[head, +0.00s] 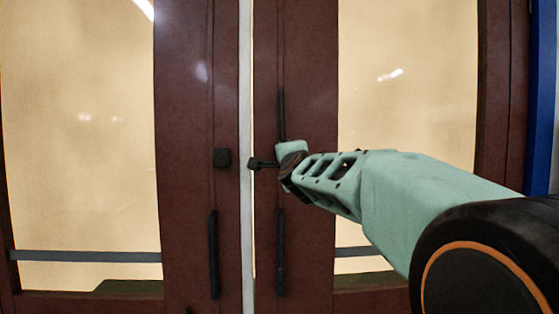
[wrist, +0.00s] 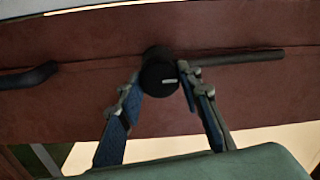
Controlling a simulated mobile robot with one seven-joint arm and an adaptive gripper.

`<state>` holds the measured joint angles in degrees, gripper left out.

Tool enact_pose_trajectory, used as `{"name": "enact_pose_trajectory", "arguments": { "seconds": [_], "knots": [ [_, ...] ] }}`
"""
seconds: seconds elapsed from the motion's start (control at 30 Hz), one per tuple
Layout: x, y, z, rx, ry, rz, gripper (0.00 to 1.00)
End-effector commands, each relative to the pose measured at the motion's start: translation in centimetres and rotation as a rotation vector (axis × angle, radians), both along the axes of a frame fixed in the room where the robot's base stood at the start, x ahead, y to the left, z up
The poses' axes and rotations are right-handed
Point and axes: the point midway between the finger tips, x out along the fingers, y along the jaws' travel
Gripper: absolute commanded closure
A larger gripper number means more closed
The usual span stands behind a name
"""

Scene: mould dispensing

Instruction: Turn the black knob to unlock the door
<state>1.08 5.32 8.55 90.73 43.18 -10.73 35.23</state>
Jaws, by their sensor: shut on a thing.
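The black knob (wrist: 158,70) is a short round cylinder with a white mark on its face, set on the dark red-brown frame of the right door (head: 315,60). My gripper (wrist: 161,82) has one finger on each side of the knob in the wrist view and is shut on it. The white mark lies slightly tilted from the picture's horizontal. In the head view my gripper (head: 270,163) reaches in from the right to the door's inner edge. A small dark shape shows at its tip there; I cannot tell finger from knob.
The right door has a black handle (head: 281,255) below my gripper and a thin black bar (head: 282,115) above. A pale strip (head: 246,80) runs between the doors.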

Motion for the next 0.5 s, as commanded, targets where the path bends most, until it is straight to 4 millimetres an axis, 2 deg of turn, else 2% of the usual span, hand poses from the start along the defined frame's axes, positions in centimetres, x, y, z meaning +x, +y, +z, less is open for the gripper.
{"name": "enact_pose_trajectory", "arguments": {
  "seconds": [0.5],
  "knots": [
    [-0.03, -0.02, 0.35, 0.055, -0.006, -0.001, 1.00]
  ]
}}
